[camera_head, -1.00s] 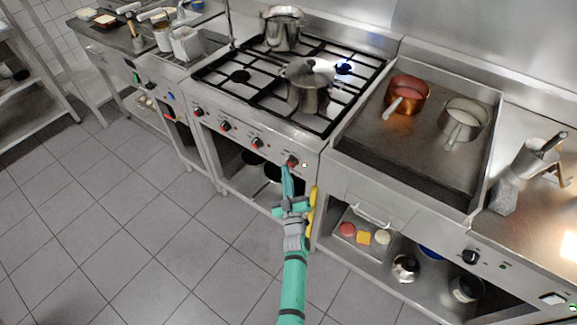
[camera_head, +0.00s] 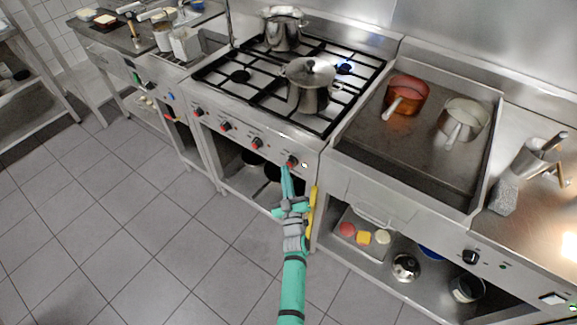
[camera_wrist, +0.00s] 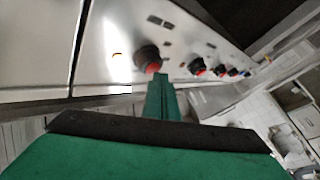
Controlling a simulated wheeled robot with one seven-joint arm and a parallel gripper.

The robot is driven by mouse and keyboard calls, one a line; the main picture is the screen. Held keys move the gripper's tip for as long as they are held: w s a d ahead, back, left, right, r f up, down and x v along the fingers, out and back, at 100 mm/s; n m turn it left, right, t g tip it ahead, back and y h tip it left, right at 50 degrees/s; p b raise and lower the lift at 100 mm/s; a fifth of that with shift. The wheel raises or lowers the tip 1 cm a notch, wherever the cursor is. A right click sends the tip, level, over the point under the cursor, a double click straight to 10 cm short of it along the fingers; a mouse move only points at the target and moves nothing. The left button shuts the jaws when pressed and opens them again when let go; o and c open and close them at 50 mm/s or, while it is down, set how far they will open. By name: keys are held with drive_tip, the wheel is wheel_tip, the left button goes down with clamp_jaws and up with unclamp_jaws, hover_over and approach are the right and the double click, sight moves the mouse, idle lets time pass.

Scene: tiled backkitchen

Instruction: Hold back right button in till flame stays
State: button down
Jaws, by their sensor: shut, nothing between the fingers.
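The stove's front panel carries a row of black and red knobs. The rightmost knob (camera_head: 292,161) is in front of my gripper (camera_head: 286,170), which is shut with nothing between its fingers. In the wrist view the green fingertips (camera_wrist: 161,80) lie just below and beside this knob's red face (camera_wrist: 150,66); whether they touch it I cannot tell. A small light spot (camera_head: 305,165) shows right of the knob. The back right burner (camera_head: 344,68) shows a small bluish glow, partly behind the lidded pot (camera_head: 309,85).
Another pot (camera_head: 283,30) stands on the back left of the stove. A griddle (camera_head: 415,145) with a copper pan (camera_head: 407,95) and a grey pan (camera_head: 463,122) is to the right. A yellow handle (camera_head: 312,208) is close beside my gripper. The floor left is clear.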

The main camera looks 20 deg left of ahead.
drive_tip(key=shift+s+a, duration=0.25)
drive_tip(key=shift+s, duration=0.4)
drive_tip(key=shift+s+a, duration=0.3)
drive_tip(key=shift+s, duration=0.5)
drive_tip(key=shift+s+a, duration=0.25)
drive_tip(key=shift+s, duration=0.5)
drive_tip(key=shift+s+a, duration=0.3)
drive_tip(key=shift+s, duration=0.5)
drive_tip(key=s+d+f+m+h, duration=0.15)
drive_tip(key=s+d, duration=0.25)
drive_tip(key=s, duration=0.4)
drive_tip(key=s+d+f+m+g+h, duration=0.1)
drive_tip(key=s+d+m+h, duration=0.1)
drive_tip(key=s+d, duration=0.45)
drive_tip(key=s+d+f+m+h, duration=0.1)
drive_tip(key=s+d+m+h, duration=0.1)
drive_tip(key=s, duration=0.8)
drive_tip(key=s+d+r+m+g+h, duration=0.1)
drive_tip(key=s+d+r+m, duration=0.1)
drive_tip(key=s+r, duration=0.4)
drive_tip(key=s+d+r+m+g+h, duration=0.2)
drive_tip(key=s+d+r, duration=0.2)
drive_tip(key=s, duration=0.8)
wheel_tip(320, 180, up, 2)
drive_tip(key=shift+s+d+m, duration=0.15)
drive_tip(key=shift+d+m, duration=0.2)
drive_tip(key=shift+d, duration=0.05)
